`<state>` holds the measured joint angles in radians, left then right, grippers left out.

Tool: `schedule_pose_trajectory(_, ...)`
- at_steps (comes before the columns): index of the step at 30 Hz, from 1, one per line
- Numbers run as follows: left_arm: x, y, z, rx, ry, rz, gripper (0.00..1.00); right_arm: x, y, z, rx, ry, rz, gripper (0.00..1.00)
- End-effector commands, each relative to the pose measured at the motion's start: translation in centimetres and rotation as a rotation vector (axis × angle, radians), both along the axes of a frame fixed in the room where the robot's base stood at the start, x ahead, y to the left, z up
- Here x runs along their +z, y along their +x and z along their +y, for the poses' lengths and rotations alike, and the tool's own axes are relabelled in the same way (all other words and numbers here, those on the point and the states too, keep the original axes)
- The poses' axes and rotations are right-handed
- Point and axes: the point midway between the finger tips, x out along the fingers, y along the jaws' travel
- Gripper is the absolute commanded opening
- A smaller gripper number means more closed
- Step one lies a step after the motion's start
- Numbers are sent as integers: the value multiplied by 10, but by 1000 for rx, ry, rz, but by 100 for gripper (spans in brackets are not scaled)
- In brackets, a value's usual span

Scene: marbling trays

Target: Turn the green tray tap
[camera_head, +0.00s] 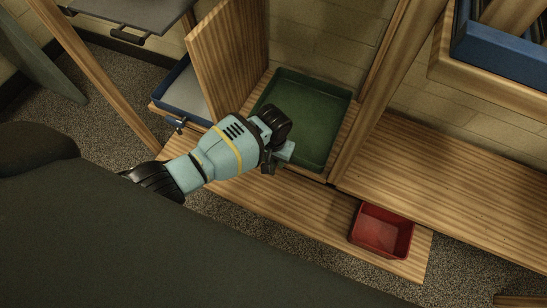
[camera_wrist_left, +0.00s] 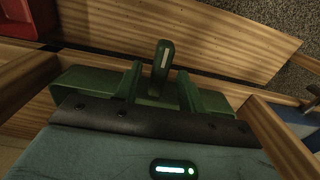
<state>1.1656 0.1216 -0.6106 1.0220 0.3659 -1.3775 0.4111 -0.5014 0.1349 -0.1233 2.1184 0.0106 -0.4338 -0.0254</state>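The green tray (camera_head: 335,143) sits in the wooden rack's middle bay in the head view. My left gripper (camera_head: 280,158) is at the tray's front left edge and covers the spot where its tap would show. In the left wrist view a dark green upright lever with a pale stripe, seemingly the tray tap (camera_wrist_left: 162,66), stands between the two spread fingers of my left gripper (camera_wrist_left: 160,85). Gaps show on both sides of the lever, so the fingers look open around or just short of it. Contact cannot be told. My right gripper is not in view.
A red bin (camera_head: 381,232) stands on the low wooden shelf (camera_head: 300,205) in front. A blue tray (camera_head: 185,88) with its own tap (camera_head: 179,125) is left of a wooden divider (camera_head: 228,60). Another blue tray (camera_head: 500,50) is at upper right. The right shelf is clear.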

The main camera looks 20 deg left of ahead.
Motion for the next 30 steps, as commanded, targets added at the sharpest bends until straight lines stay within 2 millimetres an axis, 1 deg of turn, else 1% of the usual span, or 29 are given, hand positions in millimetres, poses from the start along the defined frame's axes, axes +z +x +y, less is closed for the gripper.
schedule_pose_trajectory(4,1,0,0,0,0,-1,40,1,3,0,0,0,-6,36)
schedule_pose_trajectory(5,1,0,0,0,0,-1,37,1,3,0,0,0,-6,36)
schedule_pose_trajectory(12,1,0,0,0,0,0,6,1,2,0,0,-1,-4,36)
schedule_pose_trajectory(14,1,0,0,0,0,0,0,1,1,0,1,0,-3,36)
schedule_pose_trajectory(23,1,0,0,30,0,0,0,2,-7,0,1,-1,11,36)
schedule_pose_trajectory(30,2,-1,-1,154,-2,2,0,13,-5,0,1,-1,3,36)
